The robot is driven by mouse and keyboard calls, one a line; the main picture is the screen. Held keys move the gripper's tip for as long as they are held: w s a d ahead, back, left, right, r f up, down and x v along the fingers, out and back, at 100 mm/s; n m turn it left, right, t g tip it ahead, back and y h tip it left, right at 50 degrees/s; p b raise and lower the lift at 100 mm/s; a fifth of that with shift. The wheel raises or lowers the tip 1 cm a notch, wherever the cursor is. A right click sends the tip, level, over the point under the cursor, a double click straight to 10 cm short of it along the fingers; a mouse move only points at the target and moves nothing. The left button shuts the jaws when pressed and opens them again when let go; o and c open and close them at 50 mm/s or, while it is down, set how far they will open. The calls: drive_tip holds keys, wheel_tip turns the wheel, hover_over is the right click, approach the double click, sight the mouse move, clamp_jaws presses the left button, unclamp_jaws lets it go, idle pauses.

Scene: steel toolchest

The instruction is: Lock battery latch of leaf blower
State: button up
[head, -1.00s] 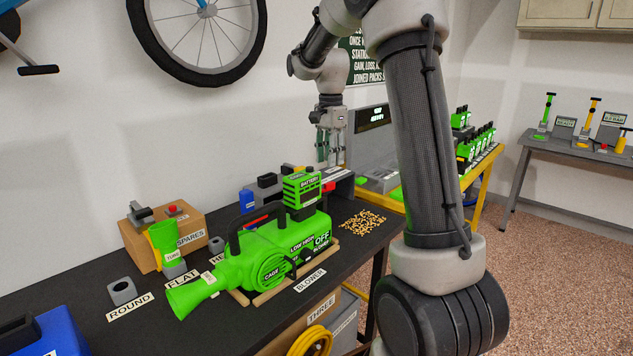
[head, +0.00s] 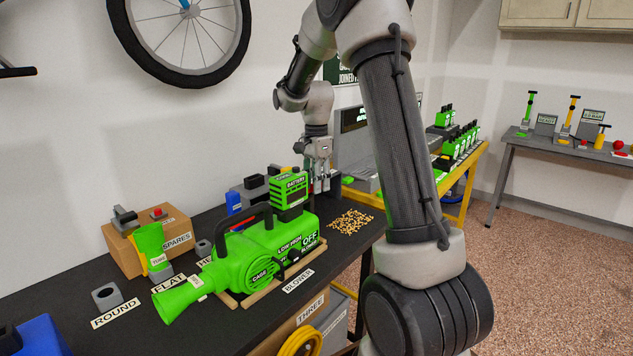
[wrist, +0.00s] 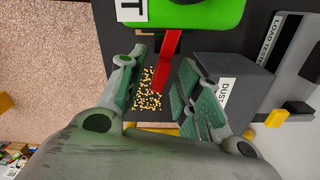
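The green leaf blower (head: 232,268) rests on a wooden cradle on the dark bench, nozzle towards the lower left. Its green-and-black battery (head: 290,190) stands upright on top at the rear. My gripper (head: 320,180) points down just behind the battery. In the wrist view my gripper (wrist: 162,68) is open, its two fingers apart. A red bar (wrist: 168,60), apparently the latch lever, runs between the fingers from beside a green body (wrist: 195,12). I see no clear contact with it. The latch is not clearly visible in the head view.
A dark box labelled DUST (wrist: 240,85) lies close to the right finger. A speckled yellow patch (head: 350,222) is on the bench right of the blower. A cardboard SPARES box (head: 150,238) stands at left. A yellow-framed table (head: 466,178) with green packs is behind my arm.

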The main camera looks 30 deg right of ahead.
clamp_jaws()
drive_tip(key=n, duration=0.1)
drive_tip(key=w+n, duration=0.1)
drive_tip(key=n, duration=0.1)
drive_tip(key=shift+a, duration=0.1)
drive_tip(key=shift+o, duration=0.2)
unclamp_jaws()
wheel_tip(320, 180, up, 12)
idle(0.5)
